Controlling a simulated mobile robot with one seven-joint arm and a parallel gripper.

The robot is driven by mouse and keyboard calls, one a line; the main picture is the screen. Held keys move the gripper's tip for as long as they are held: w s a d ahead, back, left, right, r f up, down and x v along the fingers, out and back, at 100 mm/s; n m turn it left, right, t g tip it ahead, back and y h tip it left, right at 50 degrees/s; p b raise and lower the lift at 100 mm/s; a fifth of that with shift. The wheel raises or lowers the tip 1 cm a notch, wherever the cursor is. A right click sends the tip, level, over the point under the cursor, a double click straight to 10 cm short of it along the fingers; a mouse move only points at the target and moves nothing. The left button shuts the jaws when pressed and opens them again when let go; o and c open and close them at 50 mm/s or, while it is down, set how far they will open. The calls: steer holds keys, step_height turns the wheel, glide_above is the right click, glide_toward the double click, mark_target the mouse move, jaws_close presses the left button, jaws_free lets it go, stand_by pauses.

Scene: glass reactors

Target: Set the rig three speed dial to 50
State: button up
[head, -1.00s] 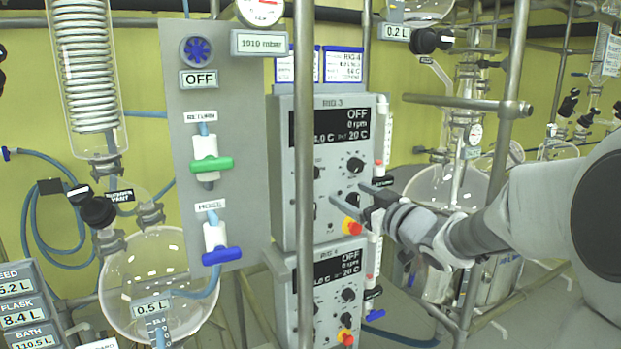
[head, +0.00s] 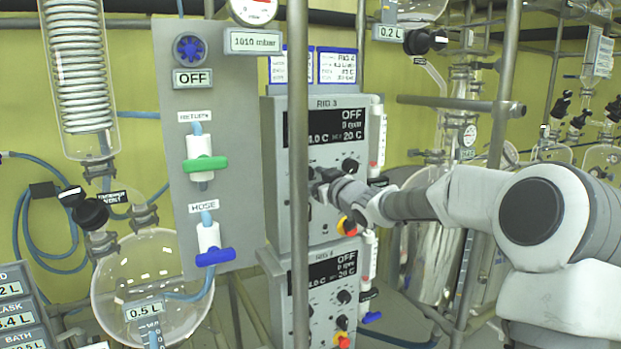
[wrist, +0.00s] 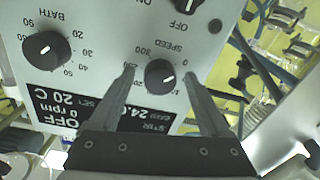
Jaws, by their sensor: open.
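The rig three control box (head: 277,170) is grey, with a dark display (head: 340,127) that reads OFF and 0 rpm. The speed dial (wrist: 160,75) is a round black knob with a white pointer line, seen in the wrist view on the panel beside the display (wrist: 90,108). My gripper (wrist: 158,72) is open, its two fingers on either side of the dial. I cannot tell whether they touch it. Part of the number scale is hidden by the fingers. In the head view my gripper (head: 322,182) is at the panel, partly behind a pole, and the speed dial is hidden.
The bath dial (wrist: 45,50) is left of the speed dial in the wrist view, and another black knob (wrist: 182,4) is above it. A vertical metal pole (head: 299,200) crosses in front of the box. Rig 4 (head: 333,268) is below. A red-and-yellow button (head: 346,227) is under my gripper.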

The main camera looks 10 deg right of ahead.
jaws_close()
stand_by(0.5)
steer(key=shift+m+p, duration=0.3)
steer(key=shift+p, duration=0.15)
steer(key=m+p, duration=0.2)
steer(key=shift+r+m+p, duration=0.1)
steer(key=shift+m+p, duration=0.2)
steer(key=shift+m, duration=0.1)
steer(key=m+p, duration=0.3)
steer(key=m, duration=0.2)
steer(key=shift+a, duration=0.15)
steer(key=shift+m, duration=0.4)
steer(key=shift+f, duration=0.2)
jaws_free()
